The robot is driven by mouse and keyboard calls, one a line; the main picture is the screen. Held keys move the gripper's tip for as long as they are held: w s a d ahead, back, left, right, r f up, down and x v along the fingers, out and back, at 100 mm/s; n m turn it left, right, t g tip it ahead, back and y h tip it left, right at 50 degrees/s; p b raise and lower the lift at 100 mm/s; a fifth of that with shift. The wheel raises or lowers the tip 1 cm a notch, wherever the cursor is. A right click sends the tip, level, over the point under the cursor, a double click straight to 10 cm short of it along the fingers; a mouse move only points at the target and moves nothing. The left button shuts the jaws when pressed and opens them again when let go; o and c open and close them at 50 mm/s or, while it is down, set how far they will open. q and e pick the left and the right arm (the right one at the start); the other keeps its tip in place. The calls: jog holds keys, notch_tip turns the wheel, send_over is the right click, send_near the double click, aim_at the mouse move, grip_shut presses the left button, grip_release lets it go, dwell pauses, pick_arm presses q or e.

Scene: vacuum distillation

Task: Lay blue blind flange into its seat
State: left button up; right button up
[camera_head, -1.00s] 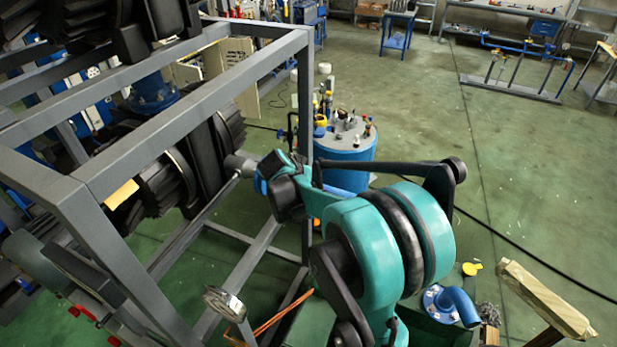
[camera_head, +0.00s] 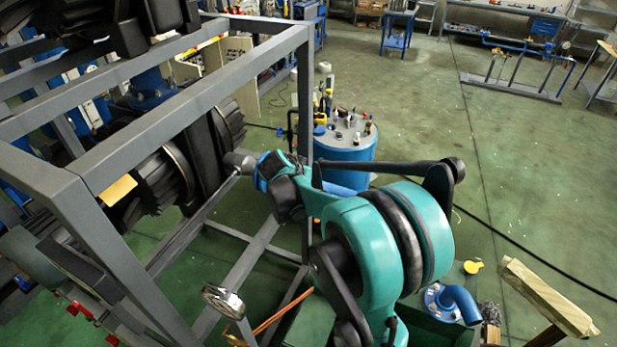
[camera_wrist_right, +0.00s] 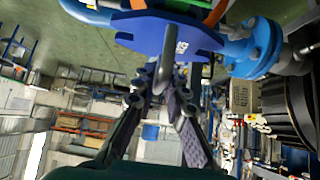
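In the right wrist view a blue flat plate with notched edges, the blind flange (camera_wrist_right: 172,36), is at the top middle, with a grey bar handle (camera_wrist_right: 159,76) on its near face. The fingers of my right gripper (camera_wrist_right: 163,80) close in on both sides of this handle. In the head view my teal right arm reaches from the lower right to the frame; its fingers and the flange cannot be made out there. A blue round pipe flange (camera_wrist_right: 260,48) is close to the right of the plate. I cannot tell which part is the seat. My left gripper is not in view.
A grey metal frame (camera_head: 180,125) fills the left of the head view, with dark ribbed bodies (camera_head: 160,183) and a round gauge (camera_head: 223,300) within it. A blue drum (camera_head: 345,147) stands behind my arm.

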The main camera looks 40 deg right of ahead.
jog(key=shift+o, duration=1.2)
jog(key=v, duration=1.2)
jog(key=s+a+f+n+t+y+b, duration=0.1)
jog(key=s+a+f+n+b, duration=0.3)
jog(key=f+b, duration=0.4)
jog(key=s+a+f+n+t+y+b, duration=0.1)
jog(key=s+a+f+n+y+b, duration=0.3)
jog(key=a+f+b, duration=0.5)
jog(key=s+a+f+n+t+y+b, duration=0.1)
jog(key=s+a+f+n+y+b, duration=0.2)
jog(key=f, duration=1.4)
jog(key=s+a+n+b, duration=0.1)
jog(key=s+a+b, duration=0.3)
jog(key=b, duration=0.2)
jog(key=shift+f+n, duration=0.25)
jog(key=shift+n, duration=0.05)
